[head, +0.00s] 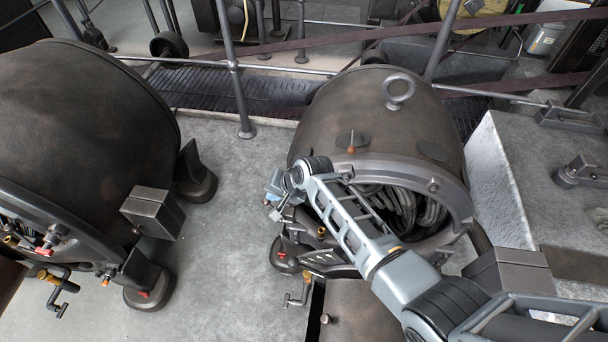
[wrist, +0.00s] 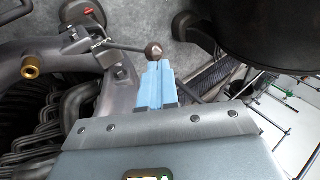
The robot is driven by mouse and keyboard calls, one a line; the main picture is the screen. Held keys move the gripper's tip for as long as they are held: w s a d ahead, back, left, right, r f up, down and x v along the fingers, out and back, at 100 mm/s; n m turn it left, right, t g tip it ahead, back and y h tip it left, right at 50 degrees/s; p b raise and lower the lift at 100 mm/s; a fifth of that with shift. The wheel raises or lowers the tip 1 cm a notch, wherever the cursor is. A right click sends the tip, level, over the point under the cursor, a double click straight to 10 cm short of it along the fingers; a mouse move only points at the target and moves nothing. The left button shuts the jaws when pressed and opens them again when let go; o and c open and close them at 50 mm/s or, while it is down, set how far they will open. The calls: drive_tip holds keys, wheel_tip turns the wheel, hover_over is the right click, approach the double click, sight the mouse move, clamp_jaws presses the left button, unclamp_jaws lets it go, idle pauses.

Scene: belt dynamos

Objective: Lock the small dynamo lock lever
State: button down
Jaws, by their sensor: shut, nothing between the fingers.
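The small dynamo (head: 390,115) is the dark rounded machine at the centre right in the head view, with its coils showing at the open front. In the wrist view a lever (wrist: 127,47) with a dark ball knob (wrist: 154,50) sticks out to the right from a metal bracket on the dynamo's rim. I take it for the lock lever. My gripper (wrist: 155,68) has blue fingers, shut and empty, with the tips right at the knob; I cannot tell whether they touch it. In the head view my gripper (head: 272,188) is at the dynamo's front left edge, and the lever is hard to make out there.
A larger dynamo (head: 85,130) stands at the left, with a box (head: 152,212) on its side. Bare concrete floor (head: 225,235) lies between the two. A railing post (head: 236,80) and belts run behind. A pale block (head: 500,170) stands at the right.

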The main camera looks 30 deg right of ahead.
drive_tip(key=p+v, duration=0.2)
drive_tip(key=v, duration=2)
drive_tip(key=shift+s, duration=0.25)
drive_tip(key=shift+d+r, duration=0.1)
